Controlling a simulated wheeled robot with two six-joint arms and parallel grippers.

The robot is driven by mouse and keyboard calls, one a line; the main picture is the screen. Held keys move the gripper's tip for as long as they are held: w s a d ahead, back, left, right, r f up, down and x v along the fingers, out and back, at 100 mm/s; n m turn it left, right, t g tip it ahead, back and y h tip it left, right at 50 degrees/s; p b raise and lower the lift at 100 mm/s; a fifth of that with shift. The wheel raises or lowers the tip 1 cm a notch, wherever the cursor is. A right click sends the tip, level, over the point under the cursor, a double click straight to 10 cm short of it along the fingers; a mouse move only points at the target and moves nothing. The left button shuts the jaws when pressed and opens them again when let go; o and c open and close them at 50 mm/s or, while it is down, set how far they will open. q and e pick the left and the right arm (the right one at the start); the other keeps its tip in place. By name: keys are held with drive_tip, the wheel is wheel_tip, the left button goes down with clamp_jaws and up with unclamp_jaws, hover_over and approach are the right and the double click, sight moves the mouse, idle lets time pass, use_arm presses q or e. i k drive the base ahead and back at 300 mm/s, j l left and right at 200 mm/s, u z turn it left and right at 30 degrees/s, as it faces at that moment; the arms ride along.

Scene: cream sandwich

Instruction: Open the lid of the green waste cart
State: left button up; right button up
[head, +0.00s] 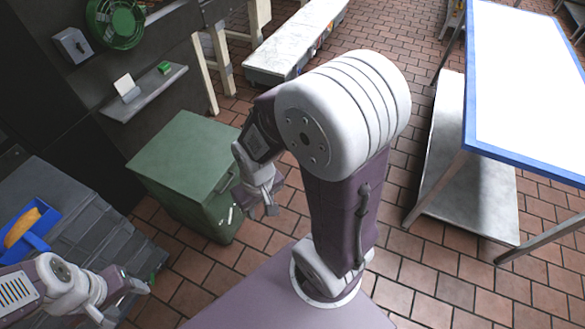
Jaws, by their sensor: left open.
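The green waste cart (213,208) stands on the tiled floor left of centre. Its flat green lid (183,150) lies closed on top. A small pale part (227,217) shows on the side facing right. My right gripper (261,207) points down just right of the cart, apart from the lid as far as I can see. Its fingers are small and partly overlapped, so I cannot tell if they are open. My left gripper (124,301) is open and empty at the lower left, over the edge of a grey container.
Grey stacked containers (95,215) with a blue tray (38,243) stand left of the cart. A wall shelf (150,95) is behind the cart. A blue-edged white table (530,80) stands at right.

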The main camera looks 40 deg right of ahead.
sight(191, 156)
drive_tip(key=j+z, duration=0.1)
drive_tip(key=z, duration=0.6)
drive_tip(key=i+l+u, duration=0.4)
drive_tip(key=l+u, duration=0.25)
drive_tip(key=i+l+u, duration=0.1)
drive_tip(key=l+u, duration=0.2)
drive_tip(key=l, duration=0.15)
